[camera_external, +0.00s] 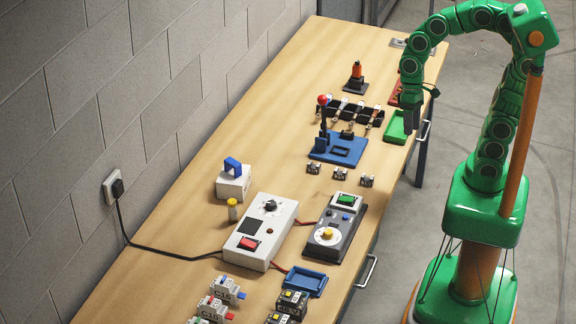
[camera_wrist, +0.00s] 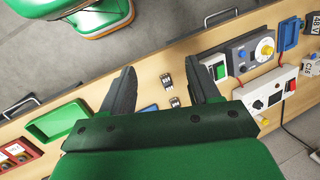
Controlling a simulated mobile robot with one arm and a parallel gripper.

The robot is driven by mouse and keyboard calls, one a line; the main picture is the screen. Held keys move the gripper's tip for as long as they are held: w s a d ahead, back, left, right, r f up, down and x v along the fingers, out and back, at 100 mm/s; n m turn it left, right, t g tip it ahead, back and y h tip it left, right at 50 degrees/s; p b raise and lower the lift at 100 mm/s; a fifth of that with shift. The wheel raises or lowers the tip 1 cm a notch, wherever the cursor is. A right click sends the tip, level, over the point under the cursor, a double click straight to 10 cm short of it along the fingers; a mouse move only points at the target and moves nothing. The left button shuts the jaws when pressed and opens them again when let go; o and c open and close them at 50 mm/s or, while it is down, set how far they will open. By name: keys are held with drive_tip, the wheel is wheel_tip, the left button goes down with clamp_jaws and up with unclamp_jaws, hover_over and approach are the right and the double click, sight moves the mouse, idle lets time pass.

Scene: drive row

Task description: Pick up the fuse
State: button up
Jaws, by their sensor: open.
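My gripper (camera_external: 424,128) is open and empty above the table's right edge, beside the green tray. In the wrist view its two dark fingers (camera_wrist: 160,80) are spread wide. I cannot tell for sure which thing is the fuse. A small yellow-topped cylinder (camera_external: 232,210) stands upright left of the white control box, far from my gripper. Several small metal-and-dark pieces sit in a row in front of the blue fixture, one at the left (camera_external: 313,169) and one at the right (camera_external: 367,181). In the wrist view, one such piece (camera_wrist: 166,84) shows between the fingers.
The green tray (camera_external: 390,137) lies at the table's right edge. The blue fixture (camera_external: 350,153) has a red-knobbed lever. The white control box (camera_external: 246,262), grey dial box (camera_external: 320,254) and blue tray (camera_external: 291,288) stand nearer. A black cable (camera_external: 165,253) runs from the wall socket.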

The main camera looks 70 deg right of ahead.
drive_tip(key=w+a+f+m+y, duration=0.1)
drive_tip(key=w+a+m+y, duration=0.7)
drive_tip(key=w+a, duration=1.6)
drive_tip(key=m+t+y, duration=0.2)
drive_tip(key=m+t, duration=0.3)
drive_tip(key=m, duration=0.6)
approach(232, 204)
drive_tip(key=w+f, duration=0.1)
drive_tip(key=f, duration=0.1)
drive_tip(key=shift+r+x, duration=0.15)
drive_tip(key=shift+x, duration=0.65)
drive_tip(key=shift+r+x, duration=0.15)
drive_tip(key=shift+x, duration=3.35)
drive_tip(key=shift+f, duration=0.1)
